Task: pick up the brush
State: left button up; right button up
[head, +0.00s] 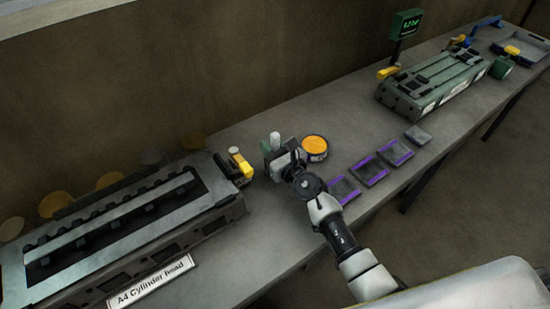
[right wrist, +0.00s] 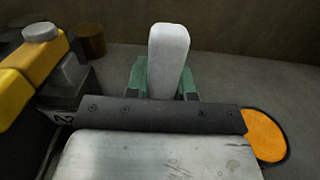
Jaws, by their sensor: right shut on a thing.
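The brush (head: 275,139) shows as a pale, blunt, upright block in the head view. It also shows in the right wrist view (right wrist: 168,60), standing between two green finger pieces. My right gripper (head: 268,148) reaches over the bench from the front and is shut on the brush. In the right wrist view the gripper (right wrist: 165,82) has its dark bar in front, which hides the lower part of the brush. I cannot tell whether the brush touches the bench. My left gripper is not in view.
A cylinder head (head: 115,235) lies left, with a yellow part (head: 240,163) at its end. An orange-topped round tin (head: 314,146) stands close right of the gripper. Several purple-edged dark trays (head: 370,170) line the front edge. A green machine (head: 435,83) stands farther right.

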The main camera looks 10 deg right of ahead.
grip_shut()
notch_tip(320, 180, up, 10)
jog(key=p, duration=0.6)
